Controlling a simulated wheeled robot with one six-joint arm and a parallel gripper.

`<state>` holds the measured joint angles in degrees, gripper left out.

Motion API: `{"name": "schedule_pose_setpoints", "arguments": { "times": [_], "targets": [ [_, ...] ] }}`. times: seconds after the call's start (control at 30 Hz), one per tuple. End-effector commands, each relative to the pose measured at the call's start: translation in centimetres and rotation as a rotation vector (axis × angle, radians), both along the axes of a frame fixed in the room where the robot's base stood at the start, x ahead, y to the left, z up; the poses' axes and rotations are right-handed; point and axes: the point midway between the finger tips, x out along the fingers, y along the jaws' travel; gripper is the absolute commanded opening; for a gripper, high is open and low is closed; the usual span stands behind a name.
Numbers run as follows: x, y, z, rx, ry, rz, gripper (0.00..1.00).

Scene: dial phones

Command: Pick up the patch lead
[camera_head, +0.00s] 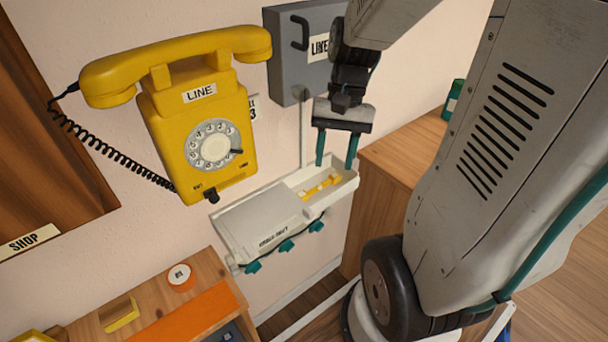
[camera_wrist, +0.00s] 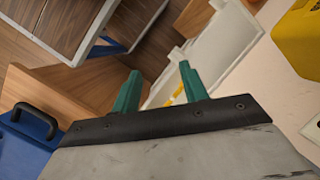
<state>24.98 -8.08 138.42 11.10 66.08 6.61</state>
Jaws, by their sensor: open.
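A yellow piece (camera_head: 320,187), which looks like the patch lead, lies in a small open white tray (camera_head: 345,190) on the wall unit. Its full shape is too small to tell. My gripper (camera_head: 336,163) is open and empty, its two teal fingers pointing down above the tray. In the wrist view my gripper (camera_wrist: 158,82) shows its fingers apart, with part of the yellow piece (camera_wrist: 178,92) beside the right finger. That finger hides some of it.
A yellow dial phone (camera_head: 210,140) labelled LINE hangs on the wall left of my gripper. A grey box (camera_head: 290,60) is mounted behind it. The white wall unit (camera_head: 262,225) has teal knobs along its front. A wooden cabinet (camera_head: 395,155) stands right of the tray.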

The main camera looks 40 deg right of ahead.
Motion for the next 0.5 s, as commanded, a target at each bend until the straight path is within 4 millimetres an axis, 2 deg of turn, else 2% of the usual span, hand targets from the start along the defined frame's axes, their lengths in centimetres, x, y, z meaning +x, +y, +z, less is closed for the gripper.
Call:
{"name": "schedule_pose_setpoints", "arguments": {
  "times": [0.03, 0.3, 0.5],
  "targets": [
    [0.8, -1.2, -1.5, 0.032, 0.036, -0.084, 0.44],
    [5.5, -7.0, -9.2, 0.165, 0.155, -0.582, 0.44],
    [8.3, -10.2, -13.2, 0.21, 0.202, -0.895, 0.44]
  ]
}}
